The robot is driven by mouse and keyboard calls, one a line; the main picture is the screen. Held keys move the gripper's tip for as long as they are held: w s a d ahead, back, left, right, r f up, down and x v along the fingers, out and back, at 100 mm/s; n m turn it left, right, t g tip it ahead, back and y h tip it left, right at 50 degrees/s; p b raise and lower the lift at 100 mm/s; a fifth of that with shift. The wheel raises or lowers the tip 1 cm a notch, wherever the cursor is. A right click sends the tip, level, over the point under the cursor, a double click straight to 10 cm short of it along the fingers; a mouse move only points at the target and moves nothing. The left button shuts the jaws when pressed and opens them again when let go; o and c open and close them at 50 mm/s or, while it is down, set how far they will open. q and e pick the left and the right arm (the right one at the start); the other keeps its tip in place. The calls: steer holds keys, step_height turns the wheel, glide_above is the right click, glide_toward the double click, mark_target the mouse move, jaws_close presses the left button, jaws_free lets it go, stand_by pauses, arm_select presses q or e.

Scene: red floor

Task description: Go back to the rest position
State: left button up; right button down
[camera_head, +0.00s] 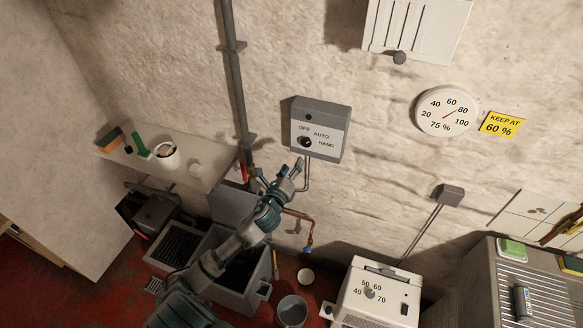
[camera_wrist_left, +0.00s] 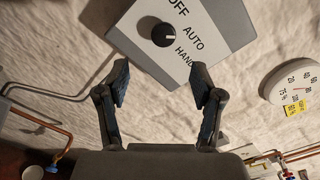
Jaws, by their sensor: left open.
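My left gripper (camera_head: 278,172) is raised in front of the wall, just below and left of a grey switch box (camera_head: 320,128). Its two fingers stand apart with nothing between them, as the left wrist view also shows (camera_wrist_left: 160,72). The box has a white face marked OFF, AUTO and HAND and a black knob (camera_head: 306,142). In the left wrist view the knob (camera_wrist_left: 163,35) lies beyond the fingertips, clear of them. Its white mark points right, towards the AUTO and HAND lettering; which one I cannot tell exactly. My right gripper is not in view.
A shelf (camera_head: 205,160) with a white pot and brushes is at left, above a grey sink (camera_head: 240,295). A bucket (camera_head: 292,311) and white dialled unit (camera_head: 375,295) stand below. A round gauge (camera_head: 447,111) and yellow sign (camera_head: 500,124) hang at right.

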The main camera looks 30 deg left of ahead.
arm_select(q)
steer(key=shift+s+f, duration=0.1)
steer(key=shift+s, duration=0.05)
stand_by(0.4)
step_height(320, 180, down, 26)
steer(key=s+a+r+n+g+h+b, duration=0.1)
steer(key=s+n+g+b, duration=0.15)
steer(key=n+g, duration=0.3)
steer(key=s+d+f+n+g, duration=0.15)
steer(key=s+f, duration=0.35)
steer(key=f, duration=0.5)
steer(key=s+f+n+g, duration=0.1)
steer(key=s+f+n, duration=0.25)
steer(key=f, duration=0.65)
steer(key=s+d+f+n+g+h+b, duration=0.1)
steer(key=s+d+f+n+g, duration=0.15)
steer(key=s+f, duration=0.7)
steer(key=s+d+f+n+g+h+b, duration=0.1)
steer(key=s+d+f+n+g, duration=0.2)
steer(key=s+f, duration=0.7)
steer(key=s+d+f+n+g, duration=0.1)
steer(key=s+d+f+n, duration=0.1)
steer(key=s, duration=0.5)
steer(key=s+d+f+n+g+h+b, duration=0.1)
steer(key=s+d+f+n, duration=0.1)
steer(key=s+d, duration=0.2)
steer(key=s+d+f+n+g, duration=0.1)
steer(key=s+d+f, duration=0.2)
steer(key=s, duration=0.8)
steer(key=shift+n, duration=0.4)
